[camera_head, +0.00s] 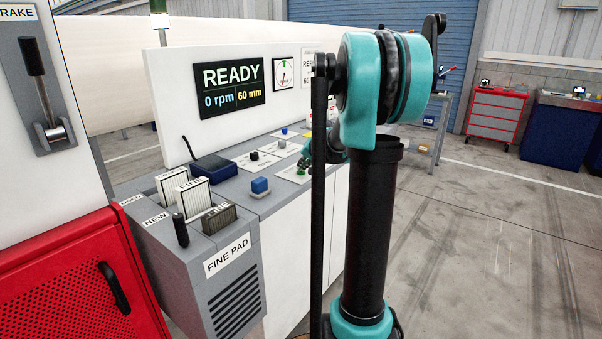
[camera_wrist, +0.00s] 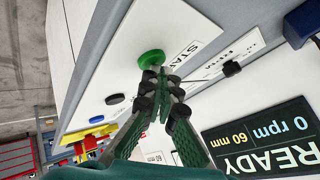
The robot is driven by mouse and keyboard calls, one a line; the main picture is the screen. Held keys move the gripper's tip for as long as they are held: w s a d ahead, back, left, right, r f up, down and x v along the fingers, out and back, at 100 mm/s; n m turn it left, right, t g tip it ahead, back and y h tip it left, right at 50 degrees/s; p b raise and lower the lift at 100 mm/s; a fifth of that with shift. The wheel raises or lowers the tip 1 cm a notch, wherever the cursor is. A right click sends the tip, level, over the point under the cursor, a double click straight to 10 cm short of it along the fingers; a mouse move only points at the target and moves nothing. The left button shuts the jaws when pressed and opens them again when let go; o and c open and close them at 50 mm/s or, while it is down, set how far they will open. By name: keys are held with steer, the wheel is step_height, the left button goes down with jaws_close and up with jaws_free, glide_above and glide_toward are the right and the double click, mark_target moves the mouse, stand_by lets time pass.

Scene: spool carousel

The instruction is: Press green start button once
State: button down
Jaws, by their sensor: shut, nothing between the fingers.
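The green start button (camera_wrist: 151,58) is a round mushroom cap on a white plate lettered "STA…" in the wrist view. In the head view a bit of green (camera_head: 301,171) shows on a white label plate, partly behind my gripper. My gripper (camera_wrist: 155,74) is shut and empty, its fingertips right at the button's near edge in the wrist view. I cannot tell whether they touch the cap. In the head view my gripper (camera_head: 308,157) is small and mostly hidden behind my arm. The display (camera_head: 234,87) reads READY, 0 rpm, 60 mm.
Pad slots marked FINE PAD (camera_head: 228,255) and a red cabinet (camera_head: 75,285) stand nearer left.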

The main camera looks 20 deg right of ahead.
mark_target(302, 172)
steer(key=shift+f, duration=0.2)
steer(key=shift+r, duration=0.1)
stand_by(0.4)
steer(key=shift+r, duration=0.7)
steer(key=shift+r, duration=0.1)
steer(key=shift+r, duration=2.45)
